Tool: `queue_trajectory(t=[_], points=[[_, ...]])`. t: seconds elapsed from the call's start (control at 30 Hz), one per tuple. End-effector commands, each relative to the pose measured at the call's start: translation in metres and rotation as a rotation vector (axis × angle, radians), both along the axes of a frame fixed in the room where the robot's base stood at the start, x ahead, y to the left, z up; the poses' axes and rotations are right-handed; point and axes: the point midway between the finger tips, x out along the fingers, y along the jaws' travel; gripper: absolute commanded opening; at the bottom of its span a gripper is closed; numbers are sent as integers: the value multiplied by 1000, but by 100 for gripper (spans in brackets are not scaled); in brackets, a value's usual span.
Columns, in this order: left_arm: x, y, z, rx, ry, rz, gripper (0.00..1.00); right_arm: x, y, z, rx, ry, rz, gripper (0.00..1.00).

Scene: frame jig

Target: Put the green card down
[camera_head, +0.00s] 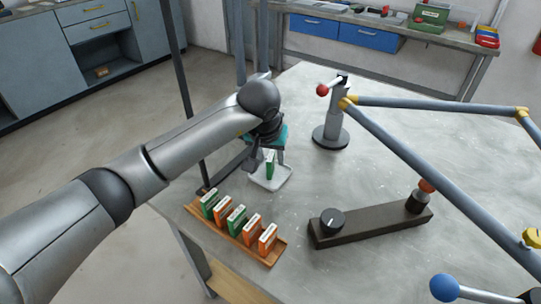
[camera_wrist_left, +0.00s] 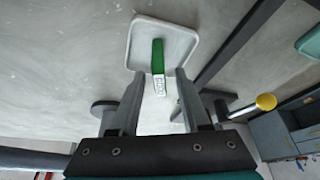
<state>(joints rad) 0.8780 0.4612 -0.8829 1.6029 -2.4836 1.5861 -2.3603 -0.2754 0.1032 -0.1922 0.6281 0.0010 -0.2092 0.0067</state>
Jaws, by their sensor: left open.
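The green card (camera_head: 269,168) with a white label edge stands upright at the small white tray (camera_head: 276,186) on the grey table. My left gripper (camera_head: 268,158) is above the tray with its fingers on either side of the card. In the left wrist view, the green card (camera_wrist_left: 158,58) shows against the tray (camera_wrist_left: 186,38). The left gripper (camera_wrist_left: 160,75) is open there, with visible gaps between its fingers and the card. Whether the card's bottom edge rests on the tray is hard to see. My right gripper is not in view.
A wooden rack (camera_head: 272,258) with several green and orange cards stands at the table's near left edge. A dark bar with a black knob (camera_head: 332,221) lies to the right. A grey post (camera_head: 330,135) and a blue-grey tube frame (camera_head: 420,165) occupy the table's right side.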

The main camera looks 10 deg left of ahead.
Motion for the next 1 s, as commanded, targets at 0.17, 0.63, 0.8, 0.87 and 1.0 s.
queue_trajectory(t=[0.17, 0.63, 0.8, 0.87, 1.0], points=[[-4, 0, 19, -1, -5, 0, 46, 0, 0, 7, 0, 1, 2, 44], [-40, 1, 103, 1, -2, 0, 46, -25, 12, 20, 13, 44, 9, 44], [-45, 0, 113, 0, -1, 0, 46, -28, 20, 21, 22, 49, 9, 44], [-46, 0, 114, 1, 0, 0, 46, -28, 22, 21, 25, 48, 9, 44], [-46, 0, 114, 1, 1, 0, 46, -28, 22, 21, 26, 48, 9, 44]])
